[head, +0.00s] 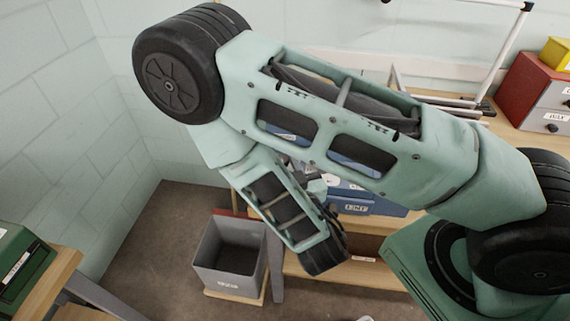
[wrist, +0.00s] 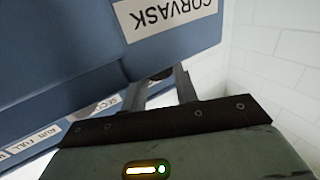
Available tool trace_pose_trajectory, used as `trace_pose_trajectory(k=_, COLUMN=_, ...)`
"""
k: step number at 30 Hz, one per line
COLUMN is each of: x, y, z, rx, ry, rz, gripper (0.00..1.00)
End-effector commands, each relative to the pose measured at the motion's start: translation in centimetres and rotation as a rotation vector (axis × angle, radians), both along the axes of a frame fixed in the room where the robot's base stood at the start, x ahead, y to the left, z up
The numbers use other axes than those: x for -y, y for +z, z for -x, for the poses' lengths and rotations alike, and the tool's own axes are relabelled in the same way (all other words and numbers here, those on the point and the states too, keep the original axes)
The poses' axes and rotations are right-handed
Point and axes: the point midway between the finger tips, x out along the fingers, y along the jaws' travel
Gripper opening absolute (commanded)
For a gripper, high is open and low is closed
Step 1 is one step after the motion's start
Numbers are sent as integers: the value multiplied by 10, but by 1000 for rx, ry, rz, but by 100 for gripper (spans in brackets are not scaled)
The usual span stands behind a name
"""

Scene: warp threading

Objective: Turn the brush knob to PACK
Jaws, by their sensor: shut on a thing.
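A blue unit (wrist: 60,50) fills the upper left of the wrist view and carries a white label reading CORVASK, seen upside down. A small dark round knob (wrist: 161,74) shows at its lower edge, between the fingertips of my gripper (wrist: 160,82). The gripper is shut on this knob. The knob's pointer and any PACK mark are not visible. In the head view, the blue unit (head: 372,198) stands on the bench, mostly behind my arm, which also hides the fingertips and the knob.
A red cabinet (head: 524,82) with grey drawers stands at the right on the wooden bench. A white metal frame (head: 505,55) rises beside it. A green box (head: 22,265) sits on a table at far left. Pale walls close the corner.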

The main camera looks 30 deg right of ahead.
Motion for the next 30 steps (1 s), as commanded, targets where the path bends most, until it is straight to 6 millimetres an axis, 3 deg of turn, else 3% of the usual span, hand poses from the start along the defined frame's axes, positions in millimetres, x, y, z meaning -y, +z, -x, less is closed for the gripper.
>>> trace_pose_trajectory(k=1, x=0, y=-1, z=1, rx=-5, ry=0, rz=0, gripper=32)
trace_pose_trajectory(k=3, x=0, y=-1, z=1, rx=-4, ry=0, rz=0, gripper=51)
trace_pose_trajectory(k=16, x=-2, y=1, z=9, rx=-4, ry=1, rz=0, gripper=51)
trace_pose_trajectory(k=20, x=-5, y=3, z=29, rx=-8, ry=2, rz=4, gripper=51)
trace_pose_trajectory(k=30, x=-18, y=0, z=108, rx=-7, ry=6, rz=3, gripper=51)
